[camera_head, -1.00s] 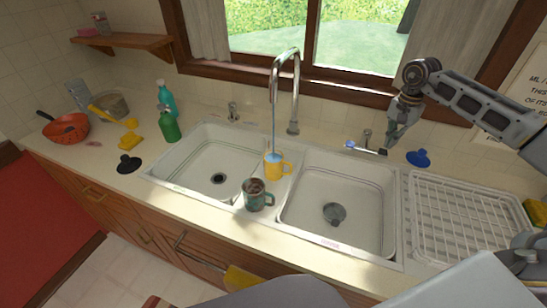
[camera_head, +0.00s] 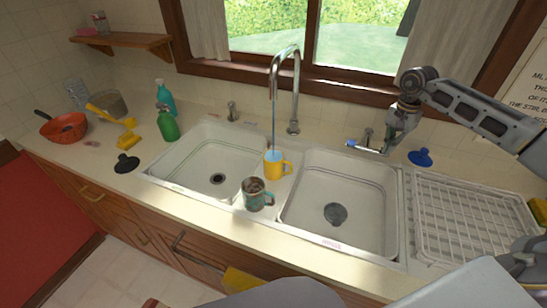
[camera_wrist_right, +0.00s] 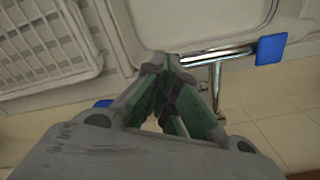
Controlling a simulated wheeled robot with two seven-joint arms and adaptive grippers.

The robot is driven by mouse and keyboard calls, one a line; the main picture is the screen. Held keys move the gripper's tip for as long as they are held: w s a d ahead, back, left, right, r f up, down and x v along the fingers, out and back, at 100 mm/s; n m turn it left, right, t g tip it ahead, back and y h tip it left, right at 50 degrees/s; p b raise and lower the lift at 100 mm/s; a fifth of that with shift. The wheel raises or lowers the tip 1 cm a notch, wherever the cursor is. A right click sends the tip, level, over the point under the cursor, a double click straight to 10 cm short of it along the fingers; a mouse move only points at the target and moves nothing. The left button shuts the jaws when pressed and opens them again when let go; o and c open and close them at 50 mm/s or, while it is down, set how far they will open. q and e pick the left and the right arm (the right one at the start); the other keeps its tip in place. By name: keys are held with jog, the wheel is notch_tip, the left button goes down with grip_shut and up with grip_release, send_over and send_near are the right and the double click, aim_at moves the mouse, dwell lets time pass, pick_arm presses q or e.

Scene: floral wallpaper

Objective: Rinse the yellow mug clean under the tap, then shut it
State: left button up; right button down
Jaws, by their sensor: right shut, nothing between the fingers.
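The yellow mug (camera_head: 272,170) stands upright on the ledge between the two sink basins, below the spout of the chrome tap (camera_head: 296,85). A thin stream shows between the spout and the mug, and pale blue shows in the mug's mouth. A chrome lever with a blue end (camera_head: 351,143) sits behind the right basin; the blue end (camera_wrist_right: 270,49) also shows in the right wrist view. My right gripper (camera_head: 389,147) is shut and empty beside the lever's right end. Its fingers (camera_wrist_right: 172,62) are close to the bar; contact is unclear. My left gripper is out of view.
A dirty teal mug (camera_head: 254,199) stands in front of the yellow mug. A white drying rack (camera_head: 460,215) is at the right. A blue plunger-like object (camera_head: 421,157) stands behind it.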

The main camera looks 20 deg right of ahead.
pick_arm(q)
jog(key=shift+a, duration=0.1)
pick_arm(e)
jog(key=shift+f+b, duration=0.5)
jog(key=shift+f, duration=0.3)
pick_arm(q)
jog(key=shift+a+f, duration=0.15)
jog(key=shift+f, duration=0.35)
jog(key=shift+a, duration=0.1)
pick_arm(e)
jog(key=shift+f, duration=0.25)
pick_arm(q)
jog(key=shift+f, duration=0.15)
pick_arm(e)
jog(key=shift+s+d, duration=0.15)
jog(key=shift+s, duration=0.1)
pick_arm(q)
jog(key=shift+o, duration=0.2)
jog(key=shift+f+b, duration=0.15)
jog(key=shift+b, duration=0.15)
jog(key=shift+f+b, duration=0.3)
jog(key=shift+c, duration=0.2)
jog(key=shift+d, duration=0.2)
pick_arm(e)
jog(key=shift+s+d+r, duration=0.2)
jog(key=shift+s+d, duration=0.5)
jog(key=shift+d, duration=0.3)
